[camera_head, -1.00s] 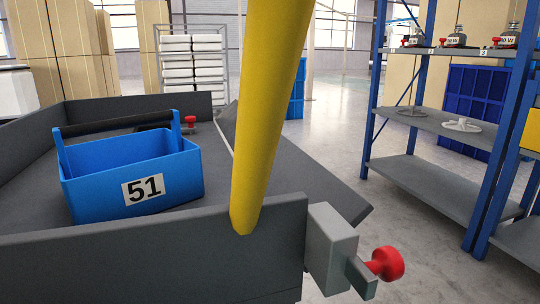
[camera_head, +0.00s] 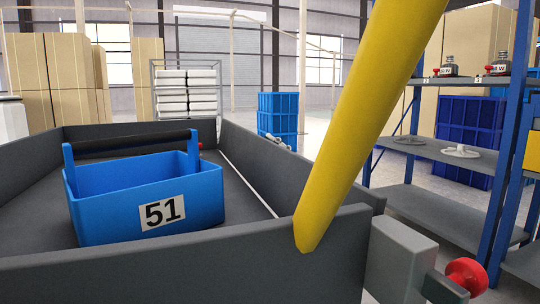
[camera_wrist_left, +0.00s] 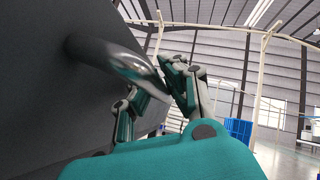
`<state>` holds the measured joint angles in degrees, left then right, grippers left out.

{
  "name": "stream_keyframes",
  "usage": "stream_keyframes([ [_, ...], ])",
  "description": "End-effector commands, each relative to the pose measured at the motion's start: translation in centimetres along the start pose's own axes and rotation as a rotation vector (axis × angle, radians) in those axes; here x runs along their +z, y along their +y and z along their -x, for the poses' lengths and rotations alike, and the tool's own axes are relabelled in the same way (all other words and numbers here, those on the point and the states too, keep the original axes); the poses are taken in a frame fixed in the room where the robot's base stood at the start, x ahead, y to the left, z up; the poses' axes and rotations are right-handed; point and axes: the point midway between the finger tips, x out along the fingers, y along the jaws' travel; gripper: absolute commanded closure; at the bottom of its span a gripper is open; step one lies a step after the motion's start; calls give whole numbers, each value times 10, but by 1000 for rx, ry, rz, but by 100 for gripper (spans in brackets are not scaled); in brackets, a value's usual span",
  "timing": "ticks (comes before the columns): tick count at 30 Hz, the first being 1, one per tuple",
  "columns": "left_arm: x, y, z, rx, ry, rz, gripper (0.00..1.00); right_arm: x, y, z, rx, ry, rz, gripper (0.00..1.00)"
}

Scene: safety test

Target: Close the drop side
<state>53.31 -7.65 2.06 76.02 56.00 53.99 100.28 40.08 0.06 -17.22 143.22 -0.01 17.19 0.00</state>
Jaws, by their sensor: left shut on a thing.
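The drop side (camera_head: 290,168) is the dark grey long wall on the right of the cart in the head view. It stands close to upright; a thin pale line runs along its foot. In the left wrist view a shiny curved metal handle (camera_wrist_left: 112,58) sticks out from a dark panel (camera_wrist_left: 45,100). My left gripper (camera_wrist_left: 165,85) is shut around the end of this handle. Small pale parts at the drop side's top edge in the head view may be that gripper. A grey latch block (camera_head: 397,262) with a red knob (camera_head: 466,277) sits at the near right corner. My right gripper is not in view.
A blue tote (camera_head: 110,205) marked 51, with a black handle, stands in the cart. A thick yellow bar (camera_head: 365,110) crosses in front. A blue shelf rack (camera_head: 505,150) stands at the right. Blue crates (camera_head: 278,115) stand beyond, with clear floor between.

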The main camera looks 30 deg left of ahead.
Motion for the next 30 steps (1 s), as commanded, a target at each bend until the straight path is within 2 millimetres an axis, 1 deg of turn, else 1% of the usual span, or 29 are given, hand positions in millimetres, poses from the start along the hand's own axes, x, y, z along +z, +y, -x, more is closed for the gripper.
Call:
stream_keyframes([
  [1, -3, 8, 2, 34, 1, 2, 100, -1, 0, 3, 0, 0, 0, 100],
  [12, 0, 11, 0, 96, 3, 63, 100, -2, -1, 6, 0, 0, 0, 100],
  [25, -1, 11, 0, 102, 6, 70, 100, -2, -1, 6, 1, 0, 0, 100],
  [27, -1, 10, 0, 101, 7, 70, 88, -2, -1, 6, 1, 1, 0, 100],
  [30, -1, 10, 0, 100, 7, 71, 75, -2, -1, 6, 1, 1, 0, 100],
])
